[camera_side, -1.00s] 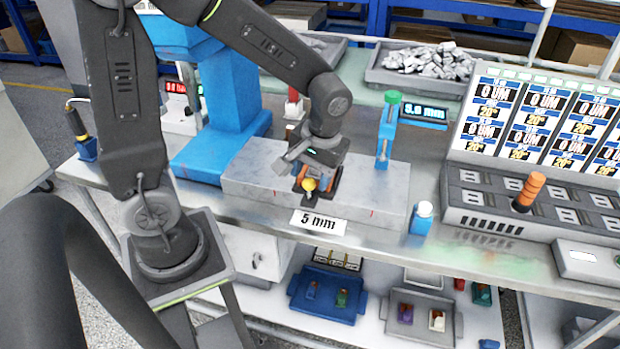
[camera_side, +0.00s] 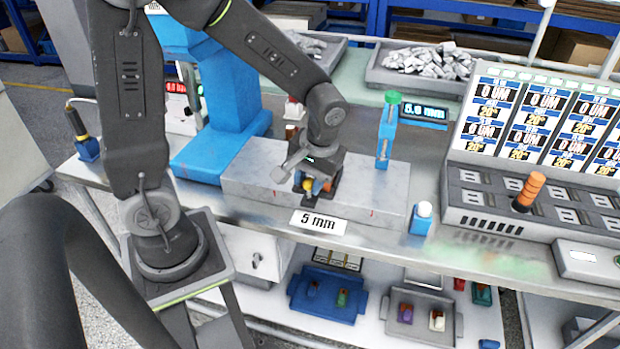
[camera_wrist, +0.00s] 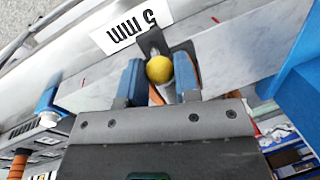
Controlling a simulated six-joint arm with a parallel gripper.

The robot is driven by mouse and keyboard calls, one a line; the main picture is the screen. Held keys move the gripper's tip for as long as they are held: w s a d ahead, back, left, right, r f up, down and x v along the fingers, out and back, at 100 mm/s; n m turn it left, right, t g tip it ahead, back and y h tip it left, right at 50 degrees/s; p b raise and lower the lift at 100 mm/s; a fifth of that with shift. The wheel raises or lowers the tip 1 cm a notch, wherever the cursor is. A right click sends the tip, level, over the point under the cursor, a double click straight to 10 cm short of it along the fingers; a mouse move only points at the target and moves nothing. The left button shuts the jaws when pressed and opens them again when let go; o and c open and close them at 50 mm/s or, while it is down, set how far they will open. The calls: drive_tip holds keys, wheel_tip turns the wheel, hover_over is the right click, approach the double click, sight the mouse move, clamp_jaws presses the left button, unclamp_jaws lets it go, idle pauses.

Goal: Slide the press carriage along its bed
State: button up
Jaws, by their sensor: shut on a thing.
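The press carriage (camera_side: 330,188) is a small dark and orange piece with a yellow ball knob, on the long grey bed (camera_side: 385,190). It sits near the middle of the bed's front part, above the "5 mm" label (camera_side: 318,223). My gripper (camera_side: 308,184) is down over the carriage. In the wrist view my gripper (camera_wrist: 158,82) has its blue fingers on both sides of the yellow knob (camera_wrist: 159,69), shut on the carriage. Orange and dark parts of the carriage show around the knob; the rest is hidden by my gripper.
A blue press column (camera_side: 228,100) stands at the bed's left end. A blue post with a green top (camera_side: 388,130) stands on the bed's right side, beside a millimetre display (camera_side: 422,113). Red marks (camera_side: 372,211) are on the bed's front. A breaker rack (camera_side: 530,205) stands right.

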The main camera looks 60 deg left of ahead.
clamp_jaws()
drive_tip(key=s+a, duration=0.6)
drive_tip(key=shift+a, duration=0.1)
drive_tip(key=o, duration=0.9)
unclamp_jaws()
drive_tip(key=shift+r, duration=0.1)
wheel_tip(320, 180, up, 14)
drive_tip(key=w+d, duration=0.1)
drive_tip(key=d, duration=0.1)
drive_tip(key=shift+w+d+f, duration=0.15)
drive_tip(key=shift+f, duration=0.1)
